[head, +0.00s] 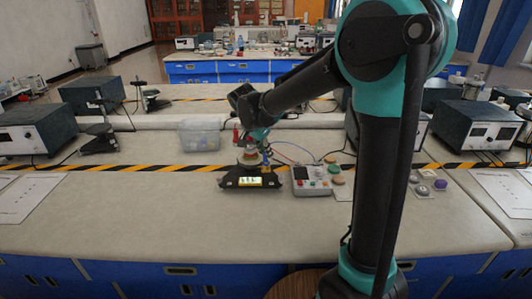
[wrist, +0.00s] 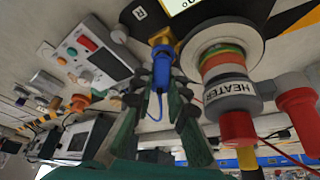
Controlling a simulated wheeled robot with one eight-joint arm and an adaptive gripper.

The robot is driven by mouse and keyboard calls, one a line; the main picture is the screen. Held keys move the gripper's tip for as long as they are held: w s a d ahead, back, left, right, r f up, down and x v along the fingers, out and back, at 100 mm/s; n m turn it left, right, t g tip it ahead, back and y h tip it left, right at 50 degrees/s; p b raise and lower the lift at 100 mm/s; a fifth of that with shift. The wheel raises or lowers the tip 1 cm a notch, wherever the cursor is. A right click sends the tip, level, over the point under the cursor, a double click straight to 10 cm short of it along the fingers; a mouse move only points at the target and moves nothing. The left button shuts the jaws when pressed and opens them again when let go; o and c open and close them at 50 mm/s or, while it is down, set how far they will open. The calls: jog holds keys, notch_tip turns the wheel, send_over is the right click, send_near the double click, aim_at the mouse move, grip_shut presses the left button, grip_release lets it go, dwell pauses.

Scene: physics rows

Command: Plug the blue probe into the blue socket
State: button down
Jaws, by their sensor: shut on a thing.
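The blue probe (wrist: 162,68) is between the fingers of my gripper (wrist: 161,88) in the wrist view, and the fingers are shut on it. A thin blue cable trails from its near end. Its far end meets a brass-coloured piece (wrist: 162,40) beside the black instrument with a lit display (wrist: 185,5); I cannot tell whether it is seated there. No clearly blue socket shows; the probe and fingers may hide it. In the head view my gripper (head: 262,143) is low behind the black instrument (head: 230,182), and the probe is too small to make out surely.
A heater (wrist: 232,92) with coloured rings stands close right of my gripper in the wrist view, with a red part (wrist: 298,110) beyond. A control box (head: 311,182) with buttons stands right of the instrument. The bench's left front (head: 120,215) is clear.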

jog(key=shift+f, duration=0.3)
jog(key=c, duration=1.4)
grip_release()
jog(key=shift+c, duration=0.2)
jog(key=shift+o, duration=0.5)
jog(key=shift+o, duration=0.8)
jog(key=shift+r, duration=3.75)
